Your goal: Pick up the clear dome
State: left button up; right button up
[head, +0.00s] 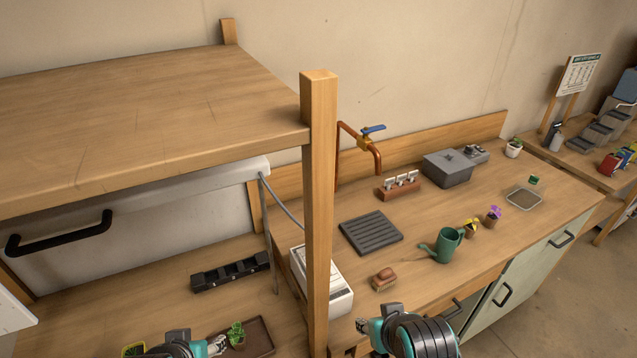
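A low, see-through square piece (523,199) with a pale rim lies at the right end of the wooden counter. It may be the clear dome; I cannot tell for sure, and no other clear dome shows. My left gripper (216,346) is at the bottom edge, beside a small green plant (236,334) on a brown tray (262,338). My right gripper (364,326) is at the bottom middle, in front of the counter and far from the clear piece. Both grippers are small and partly cut off or hidden, so their opening is unclear.
A wooden post (319,200) and upper shelf (150,100) stand at left. A green watering can (448,245), purple flower pot (493,217), grey box (448,168), black drain grate (371,233) and sponge-like block (383,279) sit on the counter. Free counter lies between them.

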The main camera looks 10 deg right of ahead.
aim_at(524, 196)
jog(key=k+l+z, duration=0.15)
jog(key=z, duration=0.3)
jog(key=k+l+z, duration=0.1)
jog(key=l+z, duration=0.15)
jog(key=z, duration=0.25)
jog(key=l+z, duration=0.25)
jog(key=z, duration=0.2)
jog(key=i+l, duration=0.25)
jog(key=i, duration=0.25)
jog(key=i+l+z, duration=0.1)
jog(key=i+l, duration=0.15)
jog(key=i, duration=0.2)
jog(key=i+l, duration=0.2)
jog(key=i, duration=0.3)
jog(key=i+l+z, duration=0.1)
jog(key=i+l, duration=0.15)
jog(key=i, duration=0.25)
jog(key=i+l, duration=0.15)
jog(key=i, duration=0.3)
jog(key=l+z, duration=0.05)
